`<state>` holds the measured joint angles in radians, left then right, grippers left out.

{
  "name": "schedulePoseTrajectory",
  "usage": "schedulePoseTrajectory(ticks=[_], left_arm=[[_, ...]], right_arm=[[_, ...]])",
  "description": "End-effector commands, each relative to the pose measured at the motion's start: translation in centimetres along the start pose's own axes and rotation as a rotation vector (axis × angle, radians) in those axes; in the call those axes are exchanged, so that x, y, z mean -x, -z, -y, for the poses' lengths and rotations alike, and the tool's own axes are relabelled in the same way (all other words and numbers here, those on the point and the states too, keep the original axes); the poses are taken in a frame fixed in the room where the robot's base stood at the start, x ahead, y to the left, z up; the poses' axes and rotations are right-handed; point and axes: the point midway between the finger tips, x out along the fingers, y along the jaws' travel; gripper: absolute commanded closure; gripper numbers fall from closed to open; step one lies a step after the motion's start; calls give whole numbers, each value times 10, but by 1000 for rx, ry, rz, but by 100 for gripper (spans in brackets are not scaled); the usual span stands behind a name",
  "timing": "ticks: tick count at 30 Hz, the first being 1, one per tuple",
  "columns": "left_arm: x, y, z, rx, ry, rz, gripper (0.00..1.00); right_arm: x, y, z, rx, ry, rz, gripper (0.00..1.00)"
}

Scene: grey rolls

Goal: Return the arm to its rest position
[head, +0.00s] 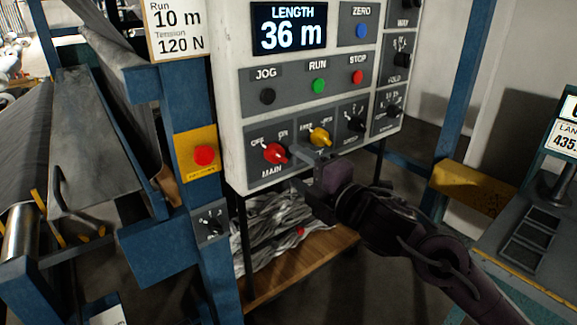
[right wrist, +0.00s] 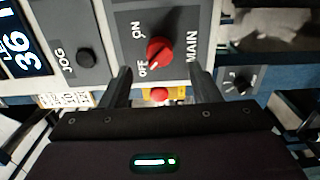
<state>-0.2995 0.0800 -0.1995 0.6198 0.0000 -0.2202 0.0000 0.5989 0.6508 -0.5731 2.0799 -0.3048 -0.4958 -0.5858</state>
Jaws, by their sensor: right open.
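My right gripper (head: 299,168) is in front of the lower part of the control panel (head: 232,100), its arm coming in from the lower right. Its two fingers are apart with nothing between them; they also show in the right wrist view (right wrist: 162,85). The red MAIN knob (head: 275,153) is just off the fingertips. In the right wrist view the knob (right wrist: 160,50) lies beyond the gap between the fingers, and its pointer appears to be toward OFF. I cannot tell whether a finger touches the panel. My left gripper is not in view.
A yellow knob (head: 319,137) and black knobs sit right of the red one. A red button on a yellow plate (head: 204,155) is on the blue post at left. A wooden shelf with grey wrapping (head: 270,235) is below. A second console (head: 525,245) stands at right.

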Motion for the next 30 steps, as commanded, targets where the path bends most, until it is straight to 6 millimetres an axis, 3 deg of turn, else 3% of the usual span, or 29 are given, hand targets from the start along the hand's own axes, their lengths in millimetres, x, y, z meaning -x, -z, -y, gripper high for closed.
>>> schedulePoseTrajectory(ticks=[6, 15, 19, 23, 26, 30], left_arm=[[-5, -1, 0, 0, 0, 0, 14], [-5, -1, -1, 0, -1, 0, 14], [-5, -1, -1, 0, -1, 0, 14], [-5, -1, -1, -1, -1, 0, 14], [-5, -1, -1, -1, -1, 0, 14], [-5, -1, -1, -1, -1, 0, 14]], right_arm=[[20, 0, 1, 1, 1, 1, 44], [21, 0, 0, -1, 1, 1, 44], [15, -13, 16, -53, 21, 24, 44], [1, -53, 71, -214, 81, 103, 44], [-5, -89, 137, -380, 144, 192, 44], [5, -125, 238, -596, 230, 323, 44]])
